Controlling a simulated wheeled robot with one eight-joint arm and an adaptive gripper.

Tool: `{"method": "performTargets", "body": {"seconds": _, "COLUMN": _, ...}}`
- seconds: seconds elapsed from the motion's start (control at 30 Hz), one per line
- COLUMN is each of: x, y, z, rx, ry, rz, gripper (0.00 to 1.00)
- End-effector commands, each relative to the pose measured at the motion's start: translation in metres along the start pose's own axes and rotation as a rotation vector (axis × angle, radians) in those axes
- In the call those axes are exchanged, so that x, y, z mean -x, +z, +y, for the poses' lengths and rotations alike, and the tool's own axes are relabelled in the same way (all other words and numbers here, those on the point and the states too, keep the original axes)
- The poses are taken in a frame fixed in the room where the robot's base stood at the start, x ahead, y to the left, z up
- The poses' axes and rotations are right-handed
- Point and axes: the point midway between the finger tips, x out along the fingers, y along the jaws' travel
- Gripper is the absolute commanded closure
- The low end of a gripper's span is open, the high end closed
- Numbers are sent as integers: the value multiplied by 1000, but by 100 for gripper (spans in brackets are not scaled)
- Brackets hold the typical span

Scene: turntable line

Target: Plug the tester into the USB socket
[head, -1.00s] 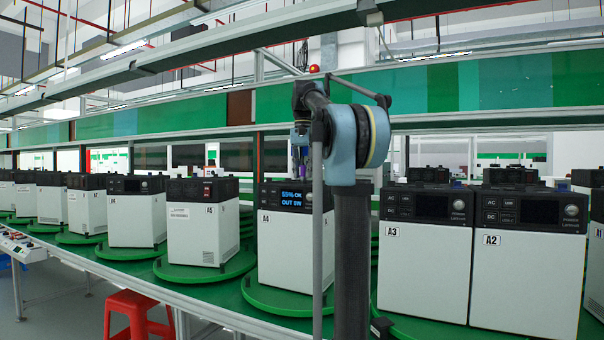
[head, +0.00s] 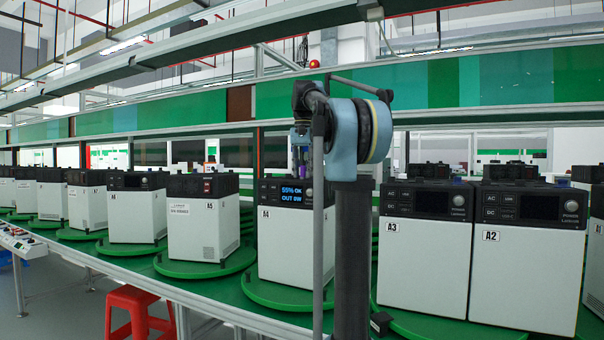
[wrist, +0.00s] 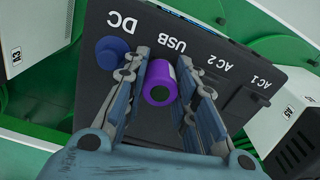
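The tester (wrist: 160,82) is a short purple cylinder, seen end-on in the wrist view at the USB position on a dark socket panel (wrist: 105,75). The USB label stands just above it in the picture. My gripper (wrist: 163,70) has one finger on each side of the tester and looks shut on it. The tester hides the socket, so I cannot see how deep it sits. In the head view, my gripper (head: 301,150) is above the back of unit A4 (head: 285,245), with a bit of purple showing. The A4 screen (head: 292,195) is lit and seems to read 55% OK, OUT 5W.
A blue round plug or cap (wrist: 112,52) sits at DC, close to my left finger. AC 2 and AC 1 lie to the right of USB. Units A5 (head: 200,225) and A3 (head: 420,260) stand on either side of A4. A green turntable (head: 262,292) carries A4.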

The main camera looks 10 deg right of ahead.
Motion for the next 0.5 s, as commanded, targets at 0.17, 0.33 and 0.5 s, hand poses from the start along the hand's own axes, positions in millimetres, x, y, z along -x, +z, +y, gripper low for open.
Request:
{"method": "performTargets", "body": {"seconds": 0.17, "x": 0, "y": 0, "z": 0, "rx": 0, "ry": 0, "rz": 0, "gripper": 52}}
{"method": "performTargets", "body": {"seconds": 0.33, "x": 0, "y": 0, "z": 0, "rx": 0, "ry": 0, "rz": 0, "gripper": 52}}
{"method": "performTargets", "body": {"seconds": 0.5, "x": 5, "y": 0, "z": 0, "rx": 0, "ry": 0, "rz": 0, "gripper": 52}}
